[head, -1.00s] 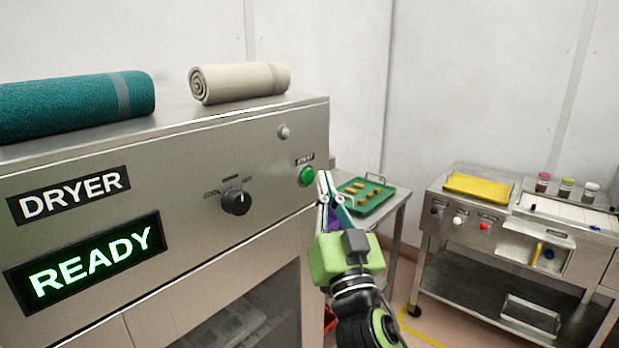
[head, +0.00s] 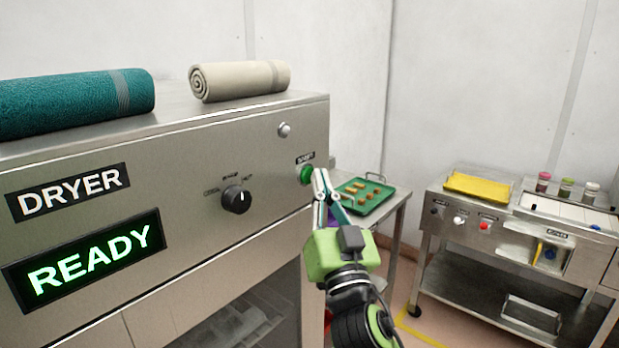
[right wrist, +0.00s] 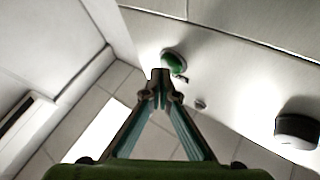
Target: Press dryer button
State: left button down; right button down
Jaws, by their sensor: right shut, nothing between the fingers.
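The dryer (head: 170,215) is a steel cabinet with a DRYER label and a lit green READY display (head: 85,262). Its round green button (head: 306,174) sits at the right end of the front panel under a small label. My right gripper (head: 318,172) is shut and empty, its fingertips right at the button in the head view. In the right wrist view the green button (right wrist: 174,61) shows just beyond the closed fingertips (right wrist: 160,75). I cannot tell whether they touch. My left gripper is not in view.
A black dial (head: 237,200) and a small silver knob (head: 284,130) are on the panel. Rolled teal (head: 75,105) and cream (head: 238,80) towels lie on top. A green tray (head: 362,195) of pieces stands on a table behind. A steel workstation (head: 520,240) is at the right.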

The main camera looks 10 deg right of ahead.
jog(key=shift+w+a, duration=0.25)
jog(key=shift+w, duration=0.1)
dwell(0.7)
dwell(0.4)
jog(key=shift+s+d, duration=0.55)
jog(key=shift+s, duration=0.15)
jog(key=s+d, duration=0.1)
jog(key=s, duration=0.1)
jog(key=s+d, duration=0.2)
jog(key=shift+p, duration=0.35)
jog(key=shift+w, duration=0.1)
